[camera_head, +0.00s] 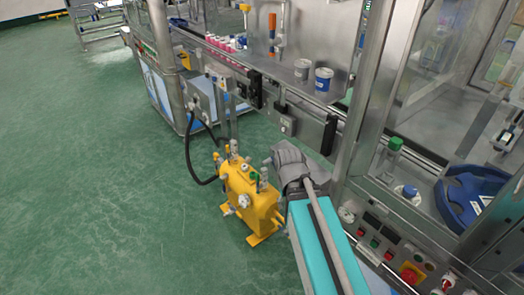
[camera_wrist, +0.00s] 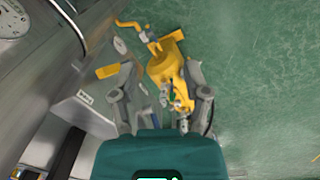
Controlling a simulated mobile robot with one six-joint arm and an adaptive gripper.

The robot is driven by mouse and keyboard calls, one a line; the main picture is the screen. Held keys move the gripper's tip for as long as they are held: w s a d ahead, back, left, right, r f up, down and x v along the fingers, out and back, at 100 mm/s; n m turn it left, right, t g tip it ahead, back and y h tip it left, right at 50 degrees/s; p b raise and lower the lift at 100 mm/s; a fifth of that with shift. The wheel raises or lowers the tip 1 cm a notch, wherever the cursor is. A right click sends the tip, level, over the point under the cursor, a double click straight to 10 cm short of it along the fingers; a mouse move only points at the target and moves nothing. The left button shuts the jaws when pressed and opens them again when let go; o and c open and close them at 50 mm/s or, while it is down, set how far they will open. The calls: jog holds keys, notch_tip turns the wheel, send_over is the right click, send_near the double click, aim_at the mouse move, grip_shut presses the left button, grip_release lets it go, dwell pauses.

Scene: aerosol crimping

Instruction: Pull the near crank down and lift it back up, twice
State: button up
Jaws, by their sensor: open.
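A yellow unit (camera_head: 250,197) with metal fittings, a green knob and a black hose stands on the floor. It also shows in the wrist view (camera_wrist: 166,66), beyond and between my fingers. I cannot tell for sure which part is the near crank; an orange upright handle (camera_head: 272,24) shows on the machine at the top of the head view. My gripper (camera_wrist: 160,72) is open, with its two grey fingers apart and nothing seen held. In the head view my gripper (camera_head: 291,163) is just right of the yellow unit, partly covering its right side.
The metal machine frame (camera_head: 352,130) runs along the right. On it are white and blue cans (camera_head: 323,80), a row of pink-bodied cans (camera_head: 228,44) and a control panel (camera_head: 385,245). A blue tray (camera_head: 455,205) lies far right. Green floor (camera_head: 90,180) is clear at left.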

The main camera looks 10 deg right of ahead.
jog(key=w+f+n+t+h+b, duration=0.1)
jog(key=w+f+n+h+b, duration=0.4)
jog(key=w+f+n+b, duration=0.15)
jog(key=n+t+h+b, duration=0.8)
jog(key=n+h+b, duration=0.2)
jog(key=n+b, duration=0.7)
send_near(266, 162)
jog(key=w+v, duration=0.1)
jog(key=v, duration=0.2)
jog(key=shift+s+a+f+m, duration=0.25)
jog(key=shift+a+f, duration=0.05)
jog(key=shift+f, duration=0.1)
jog(key=shift+d, duration=0.15)
jog(key=shift+x, duration=6.8)
grip_shut()
